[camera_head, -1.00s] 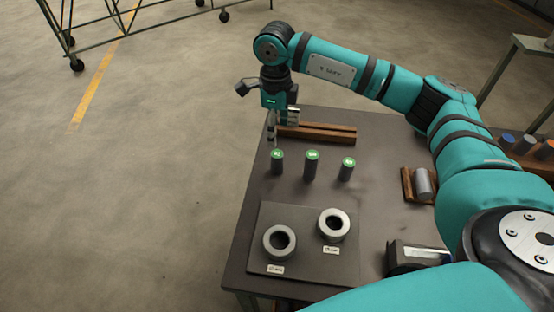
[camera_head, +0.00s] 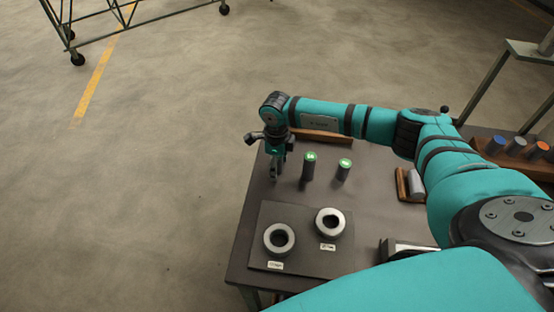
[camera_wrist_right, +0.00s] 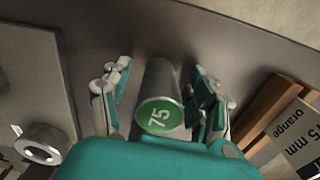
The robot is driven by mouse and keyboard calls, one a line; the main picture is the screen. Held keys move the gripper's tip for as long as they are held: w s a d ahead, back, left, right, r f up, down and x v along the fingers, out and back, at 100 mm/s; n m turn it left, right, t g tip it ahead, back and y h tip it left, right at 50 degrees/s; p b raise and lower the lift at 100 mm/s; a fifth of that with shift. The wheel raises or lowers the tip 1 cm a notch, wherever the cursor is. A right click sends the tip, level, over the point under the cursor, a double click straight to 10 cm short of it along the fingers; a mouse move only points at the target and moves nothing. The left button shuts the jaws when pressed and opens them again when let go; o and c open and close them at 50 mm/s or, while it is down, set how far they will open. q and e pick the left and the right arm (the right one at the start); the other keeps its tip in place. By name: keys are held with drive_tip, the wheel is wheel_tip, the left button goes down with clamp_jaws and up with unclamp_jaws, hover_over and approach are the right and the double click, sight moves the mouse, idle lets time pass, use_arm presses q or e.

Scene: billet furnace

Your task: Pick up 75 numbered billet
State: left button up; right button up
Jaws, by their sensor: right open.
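The 75 billet is a dark grey cylinder with a green top marked 75 (camera_wrist_right: 158,116), in the middle of the right wrist view. My right gripper (camera_wrist_right: 160,100) is open, with one finger on each side of it; I cannot tell whether they touch it. In the head view my right gripper (camera_head: 276,168) is low over the left end of the billet row and hides that billet. Two other green-topped billets, one in the middle (camera_head: 309,167) and one on the right (camera_head: 343,170), stand upright beside it. My left gripper is not in view.
A dark plate (camera_head: 302,258) with two grey rings, left (camera_head: 268,240) and right (camera_head: 321,224), lies in front on the table. A wooden block (camera_head: 325,136) lies behind. A cradle with a grey cylinder (camera_head: 416,184) is at right.

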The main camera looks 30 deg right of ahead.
drive_tip(key=c, duration=1.2)
clamp_jaws()
drive_tip(key=shift+w, duration=0.1)
